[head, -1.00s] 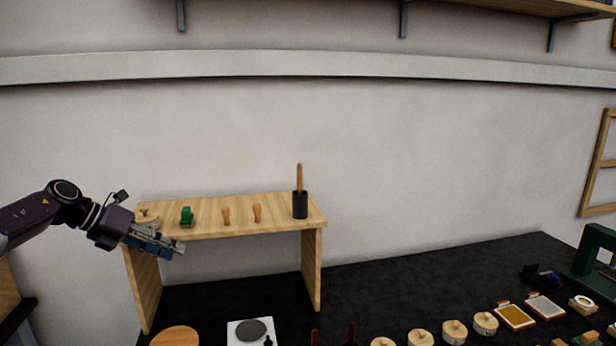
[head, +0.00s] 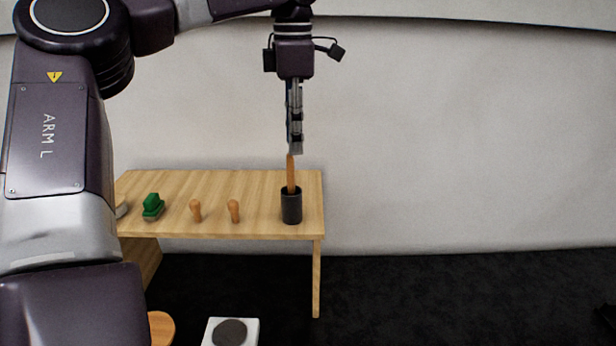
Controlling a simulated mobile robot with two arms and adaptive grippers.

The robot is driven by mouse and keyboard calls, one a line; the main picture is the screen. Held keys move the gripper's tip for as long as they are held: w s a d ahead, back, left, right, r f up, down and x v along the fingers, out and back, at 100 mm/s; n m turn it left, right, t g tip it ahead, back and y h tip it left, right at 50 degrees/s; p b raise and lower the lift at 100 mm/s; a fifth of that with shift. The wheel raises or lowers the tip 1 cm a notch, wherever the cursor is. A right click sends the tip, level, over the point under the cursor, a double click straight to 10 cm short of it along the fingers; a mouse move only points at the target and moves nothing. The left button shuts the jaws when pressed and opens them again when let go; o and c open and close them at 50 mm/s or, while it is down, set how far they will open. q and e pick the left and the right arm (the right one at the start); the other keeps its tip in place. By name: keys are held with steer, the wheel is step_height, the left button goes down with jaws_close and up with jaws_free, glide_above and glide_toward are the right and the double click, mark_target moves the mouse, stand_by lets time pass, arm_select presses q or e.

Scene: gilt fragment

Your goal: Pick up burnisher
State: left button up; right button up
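A wooden handle (head: 291,172), which appears to be the burnisher, stands upright in a black cup (head: 291,208) at the right end of the small wooden shelf. Its lower part is hidden inside the cup. My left gripper (head: 295,150) points straight down just above the handle's top. Its fingers show edge-on, so the gap between them cannot be seen. Whether the fingertips touch the handle's top is unclear. My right gripper is not in view.
Two small wooden knobs (head: 195,210) (head: 233,211) and a green object (head: 153,206) stand on the wooden shelf (head: 265,185), left of the cup. A white square with a dark disc (head: 231,333) and a round wooden piece (head: 161,328) lie below. The dark worktop (head: 450,290) at right is largely clear.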

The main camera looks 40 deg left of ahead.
mark_target(290, 165)
arm_select(q)
steer(key=f+p, duration=0.1)
steer(key=f, duration=0.1)
steer(key=f+p, duration=0.1)
steer(key=f, duration=0.1)
steer(key=s+f+p, duration=0.1)
steer(key=f, duration=0.1)
steer(key=shift+a, duration=0.15)
steer(key=shift+w+f, duration=0.1)
steer(key=shift+f, duration=0.2)
steer(key=shift+a, duration=0.1)
steer(key=shift+s+r, duration=0.1)
steer(key=shift+s, duration=0.15)
steer(key=shift+c, duration=0.5)
steer(key=c, duration=0.5)
jaws_close()
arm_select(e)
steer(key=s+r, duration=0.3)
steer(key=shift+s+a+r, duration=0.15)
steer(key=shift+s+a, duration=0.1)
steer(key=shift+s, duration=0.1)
